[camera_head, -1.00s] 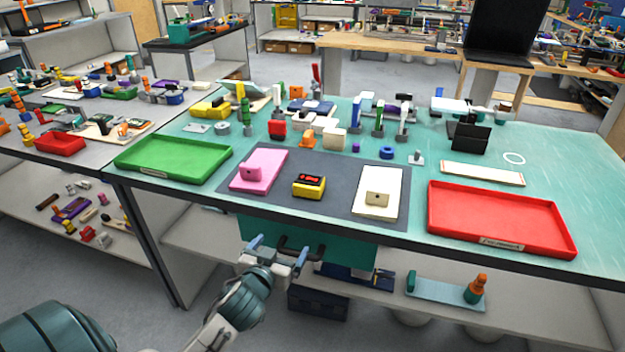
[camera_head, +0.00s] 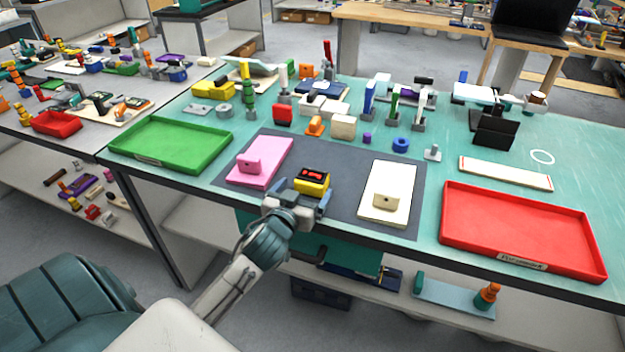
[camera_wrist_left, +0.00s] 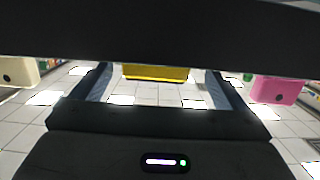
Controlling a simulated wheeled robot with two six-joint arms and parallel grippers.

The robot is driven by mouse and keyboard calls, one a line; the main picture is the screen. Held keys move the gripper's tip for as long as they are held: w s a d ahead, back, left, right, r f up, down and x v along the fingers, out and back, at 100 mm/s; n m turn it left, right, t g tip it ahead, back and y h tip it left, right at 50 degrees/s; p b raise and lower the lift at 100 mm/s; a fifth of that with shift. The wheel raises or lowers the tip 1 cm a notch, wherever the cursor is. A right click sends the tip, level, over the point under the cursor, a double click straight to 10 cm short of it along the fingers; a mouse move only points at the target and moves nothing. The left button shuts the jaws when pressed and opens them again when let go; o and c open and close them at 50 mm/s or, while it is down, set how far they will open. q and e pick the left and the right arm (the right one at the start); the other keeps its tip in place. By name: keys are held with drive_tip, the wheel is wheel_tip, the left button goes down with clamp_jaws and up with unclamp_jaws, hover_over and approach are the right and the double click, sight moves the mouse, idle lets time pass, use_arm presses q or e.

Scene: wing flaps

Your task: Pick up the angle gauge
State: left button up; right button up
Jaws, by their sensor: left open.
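The angle gauge looks to be the small yellow block with a dark top and red display (camera_head: 312,184), on the dark grey mat (camera_head: 340,180) near the table's front edge. My left gripper (camera_head: 298,200) is open right at its near side. In the left wrist view, the yellow body (camera_wrist_left: 155,73) shows between the two spread fingers, near their tips, partly hidden by a dark bar above. I cannot tell whether the fingers touch it. My right gripper is not in view.
A pink plate with an upright block (camera_head: 262,160) lies left of the gauge and a cream one (camera_head: 388,190) right. A green tray (camera_head: 170,145) and a red tray (camera_head: 520,230) flank the mat. Several blocks and tools stand behind.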

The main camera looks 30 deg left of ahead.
sight(312, 176)
use_arm(q)
drive_tip(key=shift+w, duration=0.45)
drive_tip(key=p+x, duration=0.1)
drive_tip(key=x, duration=0.2)
drive_tip(key=shift+w+d+r, duration=0.1)
drive_tip(key=shift+w, duration=0.1)
drive_tip(key=shift+w+f, duration=0.25)
drive_tip(key=shift+w, duration=0.2)
drive_tip(key=shift+s, duration=0.1)
drive_tip(key=c, duration=1.1)
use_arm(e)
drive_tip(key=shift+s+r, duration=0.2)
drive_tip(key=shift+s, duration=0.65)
use_arm(q)
drive_tip(key=shift+r, duration=0.2)
